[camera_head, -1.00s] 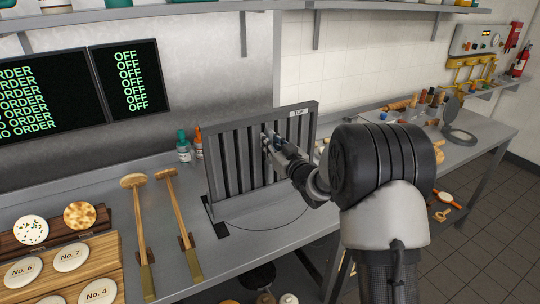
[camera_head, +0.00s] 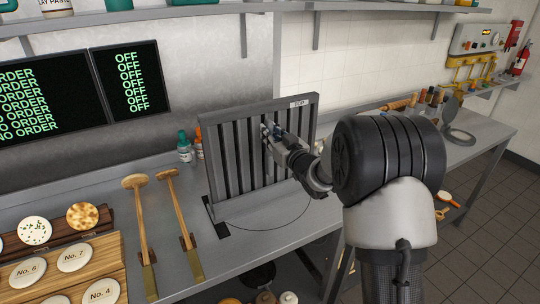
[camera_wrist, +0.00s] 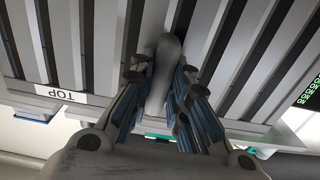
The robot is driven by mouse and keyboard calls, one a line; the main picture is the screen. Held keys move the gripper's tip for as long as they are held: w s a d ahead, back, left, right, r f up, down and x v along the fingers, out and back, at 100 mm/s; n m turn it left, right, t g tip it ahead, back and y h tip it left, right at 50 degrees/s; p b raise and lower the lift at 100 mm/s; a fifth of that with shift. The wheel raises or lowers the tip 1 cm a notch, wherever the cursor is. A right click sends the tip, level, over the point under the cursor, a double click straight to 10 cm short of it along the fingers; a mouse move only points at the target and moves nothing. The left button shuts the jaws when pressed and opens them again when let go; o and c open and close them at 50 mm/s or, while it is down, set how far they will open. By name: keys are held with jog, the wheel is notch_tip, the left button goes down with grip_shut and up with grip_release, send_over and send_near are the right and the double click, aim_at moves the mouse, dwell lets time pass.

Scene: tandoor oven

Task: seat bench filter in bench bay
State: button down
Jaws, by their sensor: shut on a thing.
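The bench filter (camera_head: 231,143) is a grey slatted metal panel with a "TOP" label at its upper right corner. It stands nearly upright over the steel bench, its lower edge by a dark-edged base piece (camera_head: 217,224), which I take to be the bench bay. I cannot tell whether the filter is seated in it. My gripper (camera_head: 268,131) is at the upper middle of the filter's front face. In the wrist view, its fingers (camera_wrist: 163,85) are closed around a grey handle (camera_wrist: 168,48) on the filter. The slats and "TOP" label also show there.
Two wooden-handled tools (camera_head: 174,205) lie left of the filter. Small bottles (camera_head: 184,148) stand behind it. Wooden boards with numbered discs (camera_head: 75,257) are at the lower left. A round-lidded item (camera_head: 460,120) sits on the right bench. A shelf (camera_head: 200,10) runs above.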

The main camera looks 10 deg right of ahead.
aim_at(266, 115)
jog(key=shift+r+p, duration=1)
jog(key=shift+r, duration=1.4)
jog(key=shift+r+p, duration=1.05)
jog(key=shift+r, duration=0.85)
jog(key=shift+f, duration=0.1)
